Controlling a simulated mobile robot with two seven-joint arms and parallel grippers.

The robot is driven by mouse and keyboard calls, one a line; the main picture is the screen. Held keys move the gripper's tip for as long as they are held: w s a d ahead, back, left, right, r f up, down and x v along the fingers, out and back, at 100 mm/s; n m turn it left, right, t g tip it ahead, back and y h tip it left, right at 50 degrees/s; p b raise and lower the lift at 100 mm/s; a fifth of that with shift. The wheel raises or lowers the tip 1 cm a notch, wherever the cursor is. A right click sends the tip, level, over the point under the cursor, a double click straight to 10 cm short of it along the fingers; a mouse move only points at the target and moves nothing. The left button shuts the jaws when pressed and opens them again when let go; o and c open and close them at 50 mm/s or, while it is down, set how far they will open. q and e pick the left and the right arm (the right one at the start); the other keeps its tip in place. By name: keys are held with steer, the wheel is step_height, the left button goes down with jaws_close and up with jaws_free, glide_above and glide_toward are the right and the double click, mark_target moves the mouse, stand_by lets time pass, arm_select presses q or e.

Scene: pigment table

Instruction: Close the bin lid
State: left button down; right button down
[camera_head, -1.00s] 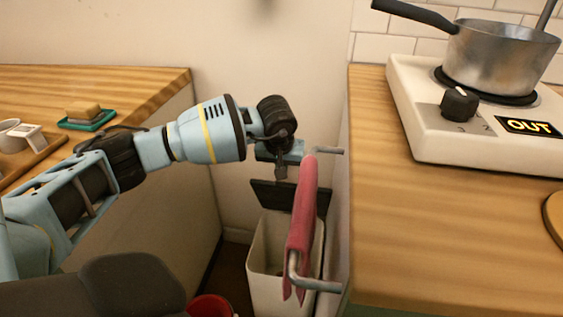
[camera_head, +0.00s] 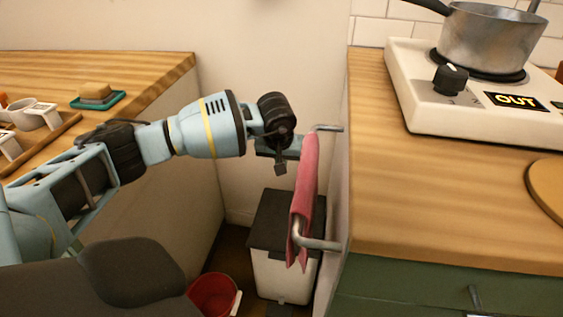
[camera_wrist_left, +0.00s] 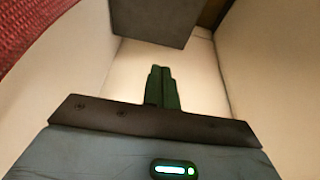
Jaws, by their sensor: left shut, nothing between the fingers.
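The white bin (camera_head: 285,277) stands on the floor in the gap between the two counters. Its dark lid (camera_head: 272,222) lies flat over the bin's top, shut as far as I can see. The hanging towel hides part of the lid's right side. My left gripper (camera_head: 280,168) is above the bin's far side, apart from the lid, pointing down. In the left wrist view its fingers (camera_wrist_left: 162,88) are together with nothing between them, and a dark grey surface that looks like the lid (camera_wrist_left: 155,18) shows at the top. My right gripper is not in view.
A pink towel (camera_head: 303,200) hangs on a metal rail (camera_head: 318,243) on the right counter, close beside my left gripper. A hotplate (camera_head: 410,90) with a pot (camera_head: 485,40) is on the right counter.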

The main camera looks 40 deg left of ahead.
arm_select(q)
steer(key=p+v, duration=0.2)
steer(key=v, duration=0.6)
steer(key=shift+f, duration=0.1)
